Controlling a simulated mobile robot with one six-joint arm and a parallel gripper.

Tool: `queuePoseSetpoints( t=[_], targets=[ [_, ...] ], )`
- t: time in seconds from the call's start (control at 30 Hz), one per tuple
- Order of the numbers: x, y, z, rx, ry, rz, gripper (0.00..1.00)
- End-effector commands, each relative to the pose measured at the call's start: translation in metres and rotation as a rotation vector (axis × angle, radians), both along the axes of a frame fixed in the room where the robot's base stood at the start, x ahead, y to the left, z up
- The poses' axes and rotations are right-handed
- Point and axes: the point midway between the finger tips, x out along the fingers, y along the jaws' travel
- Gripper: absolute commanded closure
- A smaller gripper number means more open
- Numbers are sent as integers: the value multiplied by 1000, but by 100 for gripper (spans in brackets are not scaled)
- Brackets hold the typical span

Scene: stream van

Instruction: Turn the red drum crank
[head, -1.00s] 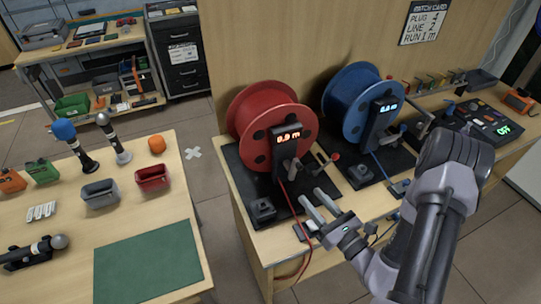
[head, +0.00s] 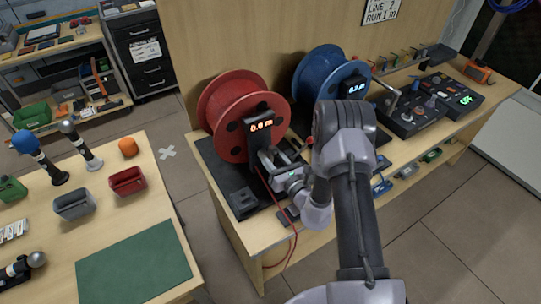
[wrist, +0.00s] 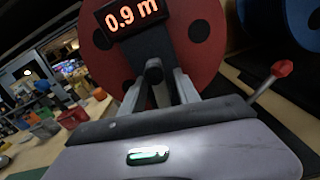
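The red drum (head: 240,88) stands on a dark base at the left of the bench. Its display (head: 261,126) reads 0.9 m in the wrist view (wrist: 132,17). My gripper (head: 264,158) is in front of the drum, below the display. In the wrist view its two fingers (wrist: 160,92) are apart, with a dark grey post (wrist: 154,73) of the crank mount between them. The crank's red knob (wrist: 282,68) sticks out to the right, outside the fingers. The crank's lower end is hidden behind my gripper.
A blue drum (head: 324,84) stands close on the right, partly behind my arm. A red line (head: 284,200) hangs over the bench's front edge. A side table with a green mat (head: 135,262) is at the left, with floor between.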

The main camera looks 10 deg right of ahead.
Motion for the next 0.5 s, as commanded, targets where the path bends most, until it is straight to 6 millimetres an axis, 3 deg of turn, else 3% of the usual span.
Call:
queuePoseSetpoints(
  t=[0.23,0.43,0.5],
  targets=[
    [1,0,0,0,1,0,62],
    [1,0,0,0,1,0,99],
    [1,0,0,0,1,0,100]
  ],
)
